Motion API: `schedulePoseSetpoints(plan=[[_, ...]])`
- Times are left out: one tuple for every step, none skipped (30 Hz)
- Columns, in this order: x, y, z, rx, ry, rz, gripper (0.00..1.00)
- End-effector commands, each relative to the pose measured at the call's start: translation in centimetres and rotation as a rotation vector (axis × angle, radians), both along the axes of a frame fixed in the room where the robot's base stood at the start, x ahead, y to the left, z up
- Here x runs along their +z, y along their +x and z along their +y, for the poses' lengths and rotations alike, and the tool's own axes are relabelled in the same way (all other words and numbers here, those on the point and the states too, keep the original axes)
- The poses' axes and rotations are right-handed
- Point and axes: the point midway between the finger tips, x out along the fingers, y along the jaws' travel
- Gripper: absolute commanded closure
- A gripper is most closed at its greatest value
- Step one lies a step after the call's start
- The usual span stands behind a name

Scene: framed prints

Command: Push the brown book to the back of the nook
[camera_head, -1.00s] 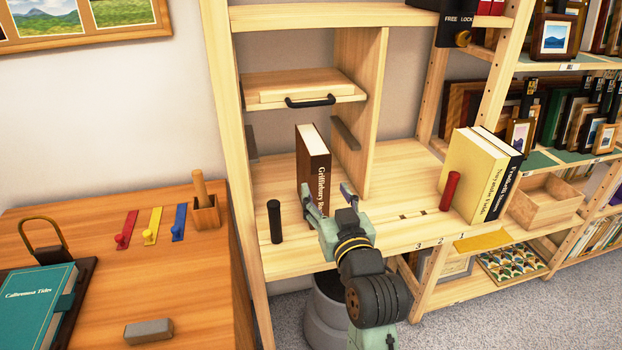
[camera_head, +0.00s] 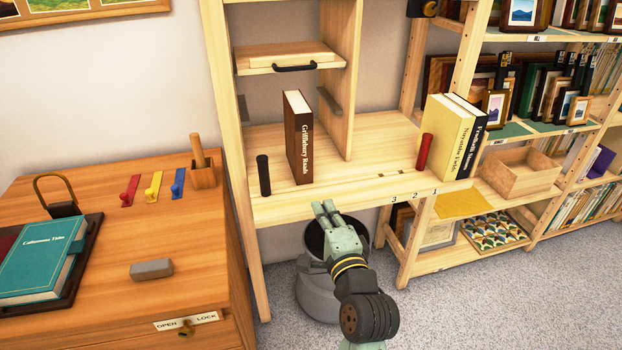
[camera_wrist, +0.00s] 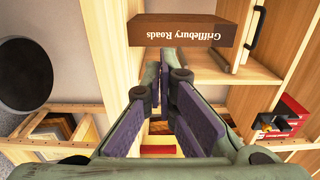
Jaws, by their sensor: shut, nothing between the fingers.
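The brown book (camera_head: 298,140), titled "Grifflebury Roads", stands upright on the nook's shelf board (camera_head: 340,190), its spine facing the front. Bare board lies in front of it, and the space behind it is partly hidden by the book. My gripper (camera_head: 325,207) is shut and empty, just in front of the shelf's front edge and apart from the book, below and right of it in the head view. In the wrist view the book (camera_wrist: 185,32) lies across the top, beyond my shut fingers (camera_wrist: 165,75).
A black peg (camera_head: 263,175) stands left of the book and a red peg (camera_head: 424,152) to the right, beside the yellow book (camera_head: 445,135). A divider panel (camera_head: 338,95) rises behind at right. A drawer with a black handle (camera_head: 295,67) hangs above. The board's middle is clear.

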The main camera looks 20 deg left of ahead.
Motion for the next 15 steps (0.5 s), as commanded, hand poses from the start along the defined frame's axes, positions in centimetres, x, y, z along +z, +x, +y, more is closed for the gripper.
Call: schedulePoseSetpoints(plan=[[0.2, 0.4, 0.3, 0.002, 0.002, 0.000, 1.00], [0.3, 0.7, 0.5, 0.002, 0.001, 0.000, 1.00], [0.3, 1.2, 0.8, 0.001, 0.000, 0.000, 1.00], [0.3, 1.6, 1.1, 0.001, 0.001, -0.001, 1.00], [0.4, 2.0, 1.4, 0.002, 0.000, -0.001, 1.00], [0.4, 2.7, 1.9, 0.002, 0.000, -0.001, 1.00], [0.4, 3.2, 2.2, 0.002, -0.001, -0.001, 1.00], [0.5, 3.8, 2.6, 0.002, -0.001, -0.002, 1.00], [0.5, 4.5, 3.1, 0.003, 0.000, -0.001, 1.00], [0.5, 5.1, 3.5, 0.003, -0.002, -0.001, 1.00], [0.5, 5.6, 3.9, 0.003, -0.001, -0.002, 1.00], [0.5, 6.3, 4.4, 0.002, -0.002, -0.003, 1.00], [0.5, 6.9, 4.7, 0.002, -0.001, -0.002, 1.00], [0.4, 7.4, 5.0, 0.002, -0.002, -0.001, 1.00], [0.5, 8.0, 5.5, 0.002, -0.001, -0.003, 1.00]])
